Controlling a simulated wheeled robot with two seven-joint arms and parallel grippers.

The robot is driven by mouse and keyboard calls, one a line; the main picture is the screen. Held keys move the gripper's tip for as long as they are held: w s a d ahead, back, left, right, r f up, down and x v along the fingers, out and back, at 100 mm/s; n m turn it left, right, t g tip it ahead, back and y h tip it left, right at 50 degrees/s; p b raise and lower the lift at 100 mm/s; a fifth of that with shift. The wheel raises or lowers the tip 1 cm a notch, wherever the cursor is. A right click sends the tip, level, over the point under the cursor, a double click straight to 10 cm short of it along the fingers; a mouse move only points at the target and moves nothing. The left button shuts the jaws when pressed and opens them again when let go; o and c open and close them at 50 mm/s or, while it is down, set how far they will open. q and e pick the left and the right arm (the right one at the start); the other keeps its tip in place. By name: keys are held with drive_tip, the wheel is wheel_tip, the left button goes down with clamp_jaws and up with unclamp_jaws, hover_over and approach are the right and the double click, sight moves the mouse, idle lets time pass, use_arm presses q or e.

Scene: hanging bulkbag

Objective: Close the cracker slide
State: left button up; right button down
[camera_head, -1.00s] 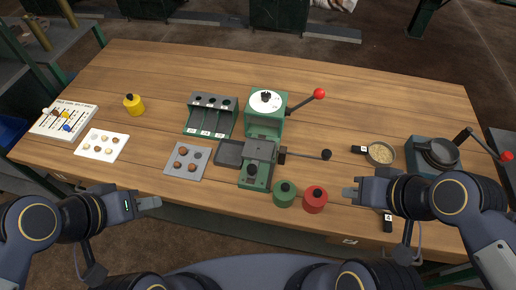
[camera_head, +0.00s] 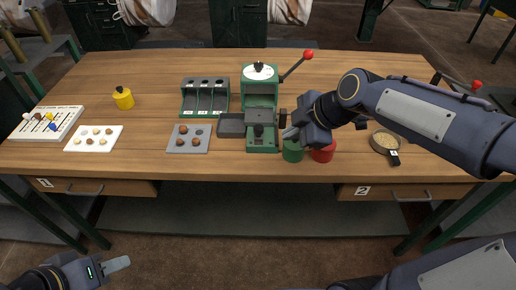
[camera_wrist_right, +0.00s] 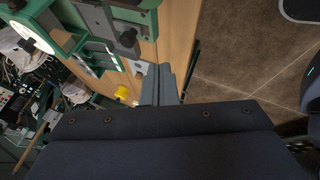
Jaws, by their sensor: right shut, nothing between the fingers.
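The green cracker (camera_head: 261,92) stands mid-table, with a white dial on top and a red-balled lever to the right. The grey slide plate (camera_head: 231,128) sticks out left of its base. A black knob (camera_head: 258,130) sits on the base's front; it also shows in the right wrist view (camera_wrist_right: 128,38). My right gripper (camera_head: 287,133) is shut and empty, just right of the base's front and above the green pot (camera_head: 292,151). My left gripper (camera_head: 117,264) hangs low, in front of the table.
A red pot (camera_head: 323,153) stands partly hidden under my right gripper. A brown-nut tray (camera_head: 184,148) lies left of the cracker, a green rack (camera_head: 189,108) behind that tray. A pan of grains (camera_head: 383,139) lies to the right. My right arm covers much of the table's right side.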

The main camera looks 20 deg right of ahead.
approach(256, 140)
drive_tip(key=f, duration=0.1)
drive_tip(key=s+a+f, duration=0.2)
drive_tip(key=shift+f, duration=0.25)
drive_tip(key=w, duration=0.3)
drive_tip(key=shift+w+d+r+p, duration=0.15)
drive_tip(key=shift+p, duration=0.2)
use_arm(q)
drive_tip(key=shift+r, duration=0.4)
use_arm(e)
drive_tip(key=shift+w, duration=0.3)
use_arm(q)
drive_tip(key=shift+f, duration=0.1)
